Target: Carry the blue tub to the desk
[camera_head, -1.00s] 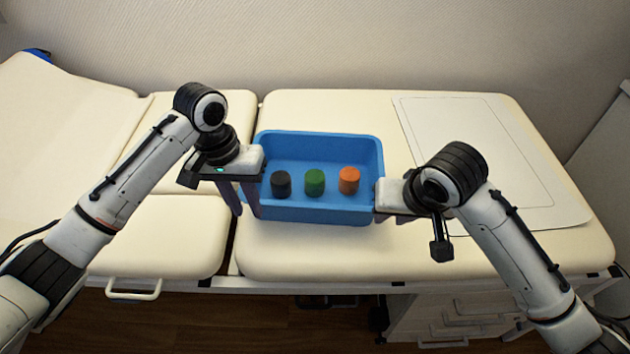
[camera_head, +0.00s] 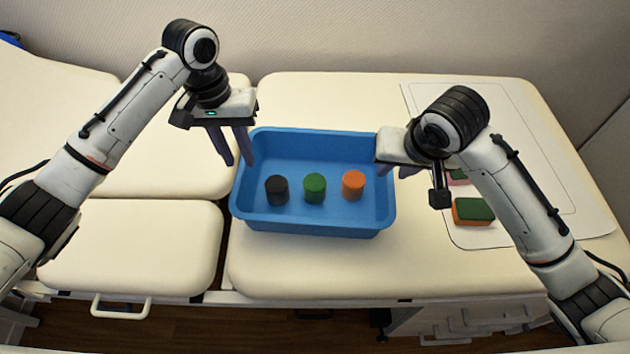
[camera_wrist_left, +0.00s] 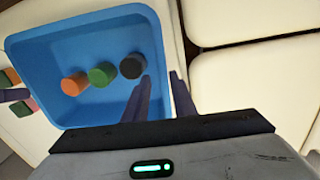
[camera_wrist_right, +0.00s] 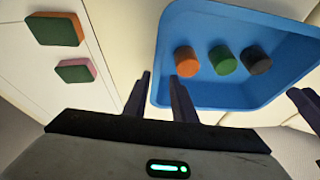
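The blue tub (camera_head: 315,222) sits upright on the cream padded couch. A black (camera_head: 277,190), a green (camera_head: 314,188) and an orange cylinder (camera_head: 353,185) stand inside it. My left gripper (camera_head: 238,160) is open at the tub's left rim. In the left wrist view its fingers (camera_wrist_left: 160,80) show on either side of the rim, one over the tub and one over the couch. My right gripper (camera_head: 394,172) is open at the right rim, and the right wrist view shows its fingers (camera_wrist_right: 160,80) likewise. I cannot tell how deep the fingers reach. No desk is recognisable.
A pale mat (camera_head: 545,150) lies on the couch at right. On it are an orange-and-green block (camera_head: 472,211) and a pink-and-green block (camera_wrist_right: 76,71), partly hidden by my right arm in the head view. Drawers (camera_head: 470,322) stand below. Couch in front of the tub is clear.

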